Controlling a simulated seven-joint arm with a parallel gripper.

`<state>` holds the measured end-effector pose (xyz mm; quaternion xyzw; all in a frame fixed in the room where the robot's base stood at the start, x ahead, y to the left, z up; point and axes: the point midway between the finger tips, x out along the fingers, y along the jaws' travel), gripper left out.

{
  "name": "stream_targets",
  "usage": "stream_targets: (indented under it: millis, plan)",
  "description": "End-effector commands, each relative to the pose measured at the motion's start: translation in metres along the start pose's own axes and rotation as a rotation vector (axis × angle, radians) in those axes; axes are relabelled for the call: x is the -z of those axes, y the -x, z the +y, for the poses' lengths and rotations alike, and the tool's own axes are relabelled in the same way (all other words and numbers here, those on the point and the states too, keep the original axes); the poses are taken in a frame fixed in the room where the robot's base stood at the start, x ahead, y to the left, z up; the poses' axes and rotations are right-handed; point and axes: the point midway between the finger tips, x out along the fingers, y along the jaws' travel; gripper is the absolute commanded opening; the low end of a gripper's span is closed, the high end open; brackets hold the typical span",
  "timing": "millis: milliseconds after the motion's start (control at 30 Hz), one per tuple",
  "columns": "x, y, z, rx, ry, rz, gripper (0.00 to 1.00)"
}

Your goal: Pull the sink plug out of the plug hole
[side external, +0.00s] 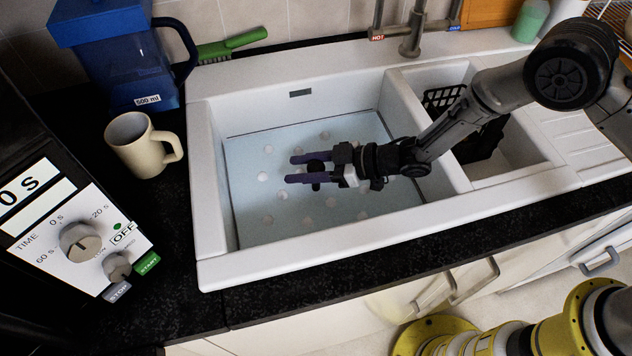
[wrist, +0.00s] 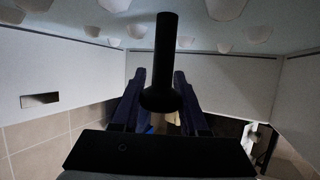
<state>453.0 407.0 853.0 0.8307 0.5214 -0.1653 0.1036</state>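The black sink plug (side external: 316,167) stands in the large left basin, a dark post with a wider rounded top. In the wrist view the plug (wrist: 166,55) shows as a long dark stem with its knob in front of my fingers. My gripper (side external: 294,169) reaches in from the right, with its two purple fingers parted, one on each side of the plug. The wrist view shows gaps between the fingers (wrist: 160,78) and the stem, so I see no firm grip.
The white sink (side external: 215,272) has high walls around the basin. A smaller right basin holds a black rack (side external: 440,100). The tap (side external: 411,40) stands behind. A cream mug (side external: 140,147), blue jug (side external: 135,65) and green brush (side external: 232,45) are at the left.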

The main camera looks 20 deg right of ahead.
Motion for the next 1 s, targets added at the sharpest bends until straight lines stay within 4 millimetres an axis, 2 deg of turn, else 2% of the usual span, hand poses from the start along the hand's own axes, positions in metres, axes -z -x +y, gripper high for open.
stream_targets:
  millis: [33, 200, 567, 767, 867, 1000]
  plan:
    - [0.000, 0.000, 0.000, 0.000, 0.000, 0.000, 0.30]
    - [0.000, 0.000, 0.000, 0.000, 0.000, 0.000, 0.00]
    - [0.002, 0.001, 0.000, -0.001, 0.001, 0.001, 0.00]
    - [0.017, 0.006, 0.001, -0.001, 0.003, 0.004, 0.00]
    - [0.033, 0.013, 0.001, -0.002, 0.004, 0.005, 0.00]
    - [0.045, 0.039, -0.007, -0.001, 0.002, 0.002, 0.00]
